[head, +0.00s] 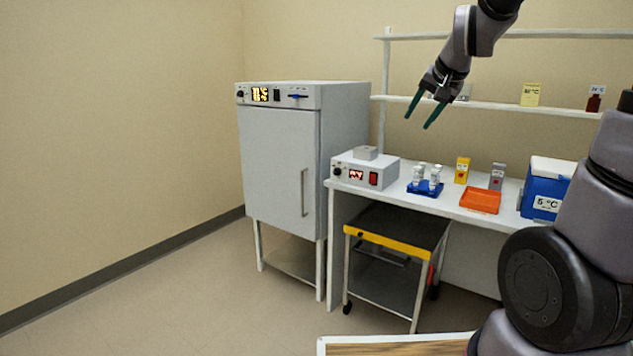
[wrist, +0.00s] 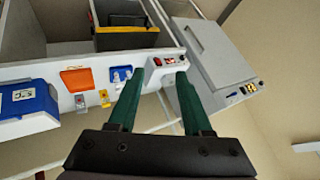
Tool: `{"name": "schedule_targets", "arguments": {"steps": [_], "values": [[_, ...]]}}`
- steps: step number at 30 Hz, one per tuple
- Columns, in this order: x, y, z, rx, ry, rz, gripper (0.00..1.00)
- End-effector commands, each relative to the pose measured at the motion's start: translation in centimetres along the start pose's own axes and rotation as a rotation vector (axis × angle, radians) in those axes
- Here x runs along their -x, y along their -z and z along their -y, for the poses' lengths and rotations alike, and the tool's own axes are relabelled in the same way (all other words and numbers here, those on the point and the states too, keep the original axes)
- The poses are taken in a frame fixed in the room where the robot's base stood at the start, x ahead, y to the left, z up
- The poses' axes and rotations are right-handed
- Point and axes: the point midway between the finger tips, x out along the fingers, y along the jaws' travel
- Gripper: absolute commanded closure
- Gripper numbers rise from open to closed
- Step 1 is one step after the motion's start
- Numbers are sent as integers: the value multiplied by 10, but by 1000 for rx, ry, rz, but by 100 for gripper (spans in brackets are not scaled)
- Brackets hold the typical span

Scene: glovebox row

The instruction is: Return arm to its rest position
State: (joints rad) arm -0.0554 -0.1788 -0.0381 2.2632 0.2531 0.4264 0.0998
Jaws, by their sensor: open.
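My gripper (head: 421,108) hangs in the air above the bench in the head view, its two green fingers pointing down and apart. It is open and nothing is between the fingers. In the wrist view my gripper (wrist: 158,95) also shows both green fingers spread and empty, with the bench and cabinet beyond. My arm comes in from the right side of the head view and reaches up past the top edge, so part of it is out of sight.
Below are a white bench (head: 455,207) with a heater box (head: 363,172), blue rack (head: 425,188), orange tray (head: 480,201) and blue cooler (head: 545,190). A wall shelf (head: 480,104) is behind my gripper. A grey cabinet (head: 280,160) and black cart (head: 395,226) stand left; floor is clear further left.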

Motion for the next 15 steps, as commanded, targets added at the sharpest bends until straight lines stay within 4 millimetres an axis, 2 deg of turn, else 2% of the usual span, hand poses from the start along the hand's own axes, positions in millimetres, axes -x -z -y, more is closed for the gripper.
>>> {"name": "schedule_targets", "arguments": {"steps": [1,6,10,15], "values": [[26,-12,-2,13,9,4,50],[93,-61,-19,58,10,42,50],[128,-98,-34,86,0,64,50],[152,-129,-50,105,-13,83,50]]}}
